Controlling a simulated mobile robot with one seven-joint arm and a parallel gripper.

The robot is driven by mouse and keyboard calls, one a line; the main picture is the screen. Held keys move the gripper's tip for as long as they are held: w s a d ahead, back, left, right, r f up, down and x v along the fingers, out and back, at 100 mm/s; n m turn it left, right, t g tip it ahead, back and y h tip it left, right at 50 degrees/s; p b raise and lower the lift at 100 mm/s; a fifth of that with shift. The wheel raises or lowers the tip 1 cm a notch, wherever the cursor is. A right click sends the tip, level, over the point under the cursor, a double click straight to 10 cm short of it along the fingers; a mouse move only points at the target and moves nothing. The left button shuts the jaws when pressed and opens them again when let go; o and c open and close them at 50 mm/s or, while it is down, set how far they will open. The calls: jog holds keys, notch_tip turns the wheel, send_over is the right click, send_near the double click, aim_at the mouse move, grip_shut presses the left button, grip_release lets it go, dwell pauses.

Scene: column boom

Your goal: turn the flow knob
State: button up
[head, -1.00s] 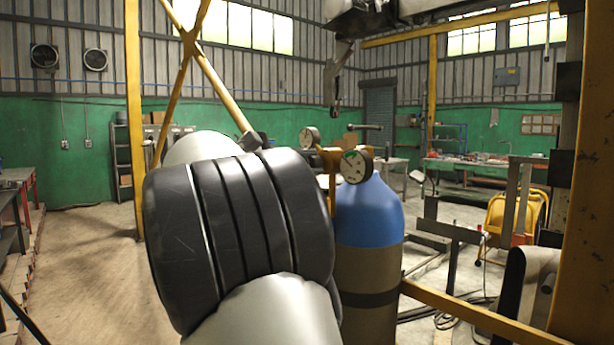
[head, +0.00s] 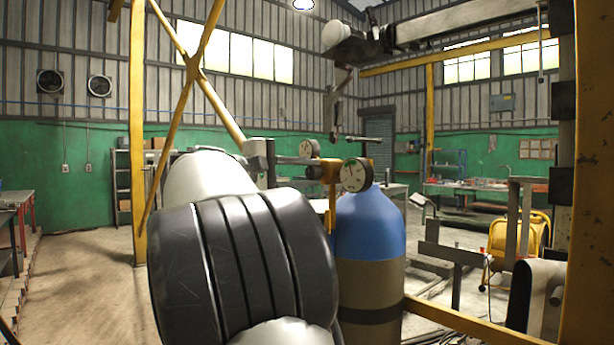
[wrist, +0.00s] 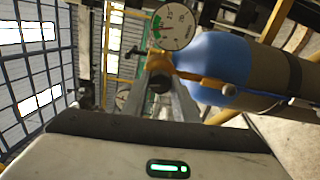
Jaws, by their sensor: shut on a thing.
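The regulator (head: 330,172), a brass-yellow body with two round gauges, sits on top of a blue-topped gas cylinder (head: 368,225). The front gauge (head: 355,174) faces me, and it also shows large in the wrist view (wrist: 174,24). My gripper (head: 302,161) reaches in from the left to the regulator's left side.
A boom with a hanging hook (head: 340,100) is overhead behind. Open floor (head: 90,270) lies to the left.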

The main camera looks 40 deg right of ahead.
jog(key=o, duration=1.1)
jog(key=shift+c, duration=0.2)
jog(key=s+a+p, duration=0.1)
jog(key=a, duration=1.6)
jog(key=shift+a+r, duration=0.2)
jog(key=shift+s, duration=0.1)
